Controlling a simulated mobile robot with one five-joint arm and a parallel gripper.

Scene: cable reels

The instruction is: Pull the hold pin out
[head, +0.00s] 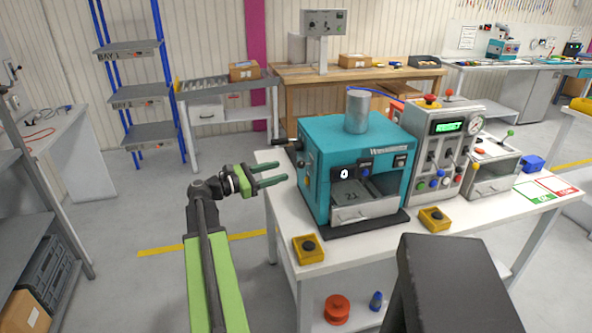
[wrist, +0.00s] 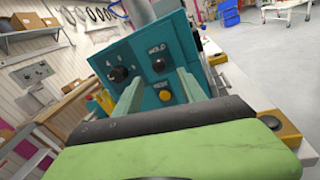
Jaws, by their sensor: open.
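The teal machine (head: 322,150) stands on the white bench. Its side panel shows in the wrist view (wrist: 142,44), tilted. On that panel a small dark knob-like pin (wrist: 158,66) sits by the label HOLD, with a yellow button (wrist: 166,96) below it. My gripper (head: 284,172) is open and empty, left of the machine, its fingers pointing at the side panel. In the wrist view, the pin and button appear between the fingertips (wrist: 159,77), which look apart from both. The pin is too small to make out in the head view.
A black dial (wrist: 119,73) is on the same panel, left of the pin. A crank handle (head: 280,142) sticks out of the machine's left side. A yellow button box (head: 308,250) stands at the bench's front left. The floor left of the bench is clear.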

